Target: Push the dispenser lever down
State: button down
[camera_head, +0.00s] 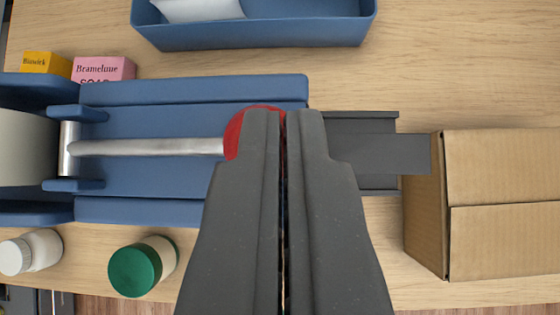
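The blue dispenser (180,92) lies across the left half of the counter. Its lever (150,147) is a silver rod running right from a metal pivot to a red knob (233,136). My gripper (284,116) is in the middle of the view, over the right part of the knob. Its two dark fingers are close together with only a thin gap, and I see nothing held between them. The fingers hide part of the knob, so I cannot tell whether they touch it.
A cardboard box (505,165) stands at the right, beside a dark grey bracket (365,182). A blue tray (255,33) lies at the back. A pink soap box (103,68) and a yellow box (46,64) stand back left.

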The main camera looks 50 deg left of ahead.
jog(key=w+d+r+v, duration=0.1)
jog(key=v, duration=1.1)
jog(key=shift+w+r, duration=0.25)
jog(key=shift+r, duration=0.2)
jog(key=s+d+r+t, duration=0.2)
jog(key=s+r, duration=0.2)
jog(key=r, duration=0.4)
jog(key=s+d+r+t+b, duration=0.1)
jog(key=s+d+r+t, duration=0.1)
jog(key=s+r, duration=0.3)
jog(key=s+d+r+t+b, duration=0.1)
jog(key=s+d+r+t, duration=0.2)
jog(key=r, duration=0.8)
jog(key=shift+s+h, duration=0.4)
jog(key=shift+s, duration=0.45)
